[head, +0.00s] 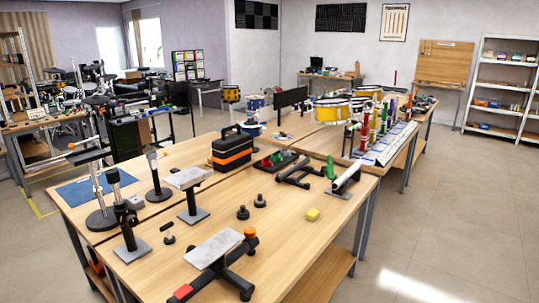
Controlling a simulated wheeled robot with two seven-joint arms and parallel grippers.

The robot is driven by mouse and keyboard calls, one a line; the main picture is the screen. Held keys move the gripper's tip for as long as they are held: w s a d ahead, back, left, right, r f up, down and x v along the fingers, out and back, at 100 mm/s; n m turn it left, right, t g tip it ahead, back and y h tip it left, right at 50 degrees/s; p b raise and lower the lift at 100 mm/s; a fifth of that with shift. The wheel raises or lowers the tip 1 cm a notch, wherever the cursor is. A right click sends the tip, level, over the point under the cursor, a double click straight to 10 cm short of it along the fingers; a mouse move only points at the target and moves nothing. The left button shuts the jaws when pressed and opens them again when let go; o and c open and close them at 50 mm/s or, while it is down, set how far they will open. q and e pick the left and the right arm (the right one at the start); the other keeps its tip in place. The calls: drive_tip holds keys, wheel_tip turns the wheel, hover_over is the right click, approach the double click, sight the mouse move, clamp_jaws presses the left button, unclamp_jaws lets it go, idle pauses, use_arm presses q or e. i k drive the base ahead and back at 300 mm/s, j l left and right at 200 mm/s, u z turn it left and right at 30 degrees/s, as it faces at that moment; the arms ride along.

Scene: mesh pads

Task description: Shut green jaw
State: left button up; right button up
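A small green piece (330,168) stands upright on a low black frame that carries a white cylinder (346,178), near the table's right edge. It looks like the green jaw, but I cannot make out its hinge or how far open it is. A nearer black frame (236,281) has a light grey plate (213,248), a red end (183,291) and an orange knob (250,233). Neither of my grippers shows in the head view.
A black tray (282,166) holds red and green pieces. Open floor (455,215) lies at the right.

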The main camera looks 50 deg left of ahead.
sight(329, 174)
drive_tip(key=i+u, duration=0.1)
drive_tip(key=u, duration=0.3)
drive_tip(key=i+l+u, duration=0.1)
drive_tip(key=u, duration=0.25)
drive_tip(key=i+l+u, duration=0.1)
drive_tip(key=u, duration=0.3)
drive_tip(key=l+u, duration=0.1)
drive_tip(key=u, duration=0.3)
drive_tip(key=i+l+u, duration=0.2)
drive_tip(key=u, duration=0.2)
drive_tip(key=i+l+u, duration=0.15)
drive_tip(key=u, duration=0.2)
drive_tip(key=i+l+u, duration=0.1)
drive_tip(key=l+u, duration=0.3)
